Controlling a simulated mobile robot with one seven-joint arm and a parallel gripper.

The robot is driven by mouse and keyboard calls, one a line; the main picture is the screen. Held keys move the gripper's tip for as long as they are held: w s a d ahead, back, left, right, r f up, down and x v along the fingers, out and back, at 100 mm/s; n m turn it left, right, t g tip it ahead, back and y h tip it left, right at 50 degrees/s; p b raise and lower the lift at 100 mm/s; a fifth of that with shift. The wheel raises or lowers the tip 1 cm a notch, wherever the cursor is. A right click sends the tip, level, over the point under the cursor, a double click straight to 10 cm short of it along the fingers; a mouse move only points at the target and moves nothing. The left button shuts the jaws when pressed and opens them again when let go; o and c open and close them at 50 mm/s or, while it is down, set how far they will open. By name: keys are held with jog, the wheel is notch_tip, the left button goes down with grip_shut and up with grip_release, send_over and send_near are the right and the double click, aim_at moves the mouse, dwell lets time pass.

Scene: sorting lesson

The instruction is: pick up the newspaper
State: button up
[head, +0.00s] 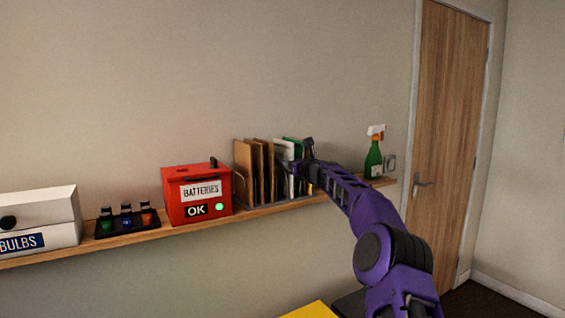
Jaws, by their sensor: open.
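My purple arm reaches up to the wall shelf, and my gripper (303,163) is at the right end of a file rack (252,206). The gripper is open, by the upper part of the upright items there. The rack holds several brown folders (243,165), a whitish flat item (284,150) and a green item (294,141). The whitish one may be the newspaper, but it is too small to tell. My gripper and arm partly hide the rack's right end. I cannot tell whether the fingers touch anything or stand around an item.
A wooden shelf (160,233) runs along the wall. On it stand a white BULBS box (62,211), a black tray with small bottles (127,221), a red BATTERIES box (180,200) and a green spray bottle (373,161). A wooden door (448,130) is at right.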

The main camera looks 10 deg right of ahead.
jog(key=shift+w+a, duration=0.1)
jog(key=shift+w, duration=0.2)
grip_shut()
jog(key=shift+r, duration=0.1)
dwell(0.4)
